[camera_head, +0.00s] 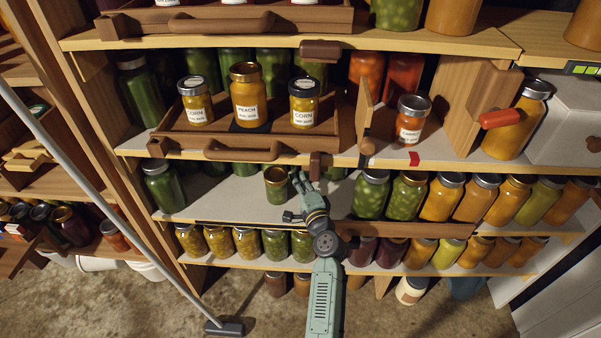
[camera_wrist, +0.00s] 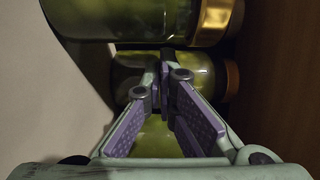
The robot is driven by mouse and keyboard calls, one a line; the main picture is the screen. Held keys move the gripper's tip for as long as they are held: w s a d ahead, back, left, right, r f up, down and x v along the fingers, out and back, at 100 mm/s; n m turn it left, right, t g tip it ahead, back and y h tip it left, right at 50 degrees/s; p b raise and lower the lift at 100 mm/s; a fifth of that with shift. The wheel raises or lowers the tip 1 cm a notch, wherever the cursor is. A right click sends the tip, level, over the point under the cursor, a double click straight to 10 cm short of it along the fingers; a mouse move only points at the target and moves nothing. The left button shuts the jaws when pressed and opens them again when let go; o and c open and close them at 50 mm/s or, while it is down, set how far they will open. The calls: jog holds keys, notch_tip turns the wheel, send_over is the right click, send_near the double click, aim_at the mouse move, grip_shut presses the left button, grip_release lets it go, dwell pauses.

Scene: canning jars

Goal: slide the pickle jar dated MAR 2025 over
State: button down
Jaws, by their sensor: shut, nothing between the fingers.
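My gripper (camera_head: 304,181) reaches over the middle shelf, its fingertips closed together and empty. A green jar with a gold lid (camera_head: 277,187) stands upright just left of it. In the wrist view the closed fingers (camera_wrist: 163,78) point at a green jar (camera_wrist: 133,72) with a brownish lid, partly hidden behind them. I cannot tell whether they touch it. A larger green jar with a gold lid (camera_wrist: 130,18) fills the top of the wrist view. No MAR 2025 label is readable, so I cannot tell which jar carries that date.
Several green and orange jars (camera_head: 408,196) stand in a row to the right. A green jar (camera_head: 163,188) stands at the left shelf end. A wooden tray (camera_head: 222,155) with corn and peach jars sits on the shelf above.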

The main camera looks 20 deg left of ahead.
aim_at(277, 186)
jog(key=shift+f+b, duration=0.35)
jog(key=shift+f, duration=0.6)
jog(key=shift+s+a+r, duration=0.1)
jog(key=shift+s+r, duration=0.1)
jog(key=shift+s, duration=0.3)
jog(key=shift+s+a+p, duration=0.15)
jog(key=shift+s+p, duration=0.05)
jog(key=shift+s, duration=0.55)
jog(key=shift+s+a+p, duration=0.15)
jog(key=shift+s+p, duration=0.05)
jog(key=shift+s, duration=0.55)
jog(key=shift+w, duration=0.15)
